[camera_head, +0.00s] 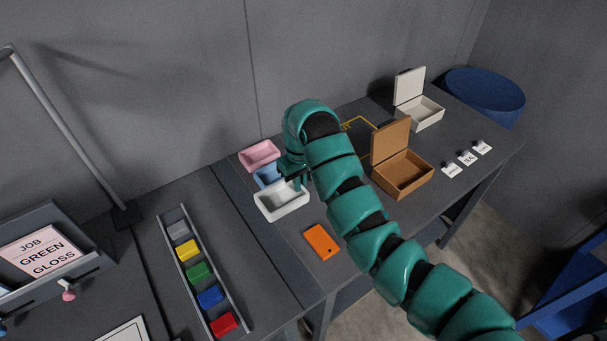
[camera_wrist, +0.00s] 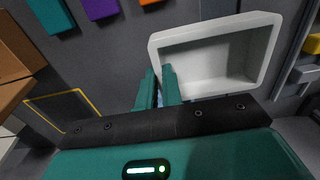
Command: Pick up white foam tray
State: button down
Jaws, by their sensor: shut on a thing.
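The white foam tray (camera_head: 283,203) is an empty, shallow rectangular tray on the left part of the grey table, in front of a blue tray. In the wrist view the white tray (camera_wrist: 222,62) fills the upper right, its inside facing the camera. My gripper (camera_head: 297,184) is at the tray's back right side. In the wrist view the fingers of my gripper (camera_wrist: 158,88) are close together on the tray's near left wall. I cannot tell whether the tray touches the table. My arm comes in from the lower right.
A blue tray (camera_head: 265,178) and a pink tray (camera_head: 259,153) stand just behind. An orange block (camera_head: 322,242) lies in front on the right. An open brown box (camera_head: 403,177) and an open white box (camera_head: 420,113) stand farther right. A rack of coloured blocks (camera_head: 199,272) is at left.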

aim_at(295, 198)
jog(key=s+a+r+p, duration=0.1)
jog(key=s+r+p, duration=0.1)
jog(key=p, duration=0.1)
jog(key=shift+a, duration=0.1)
jog(key=shift+s+r+p, duration=0.15)
jog(key=shift+s+p, duration=0.25)
jog(key=shift+p, duration=0.55)
jog(key=shift+s+a+r+p, duration=0.15)
jog(key=shift+s+p, duration=0.4)
jog(key=shift+s, duration=0.05)
jog(key=shift+s+a+r+p, duration=0.1)
jog(key=shift+s+p, duration=0.4)
jog(key=shift+s, duration=0.1)
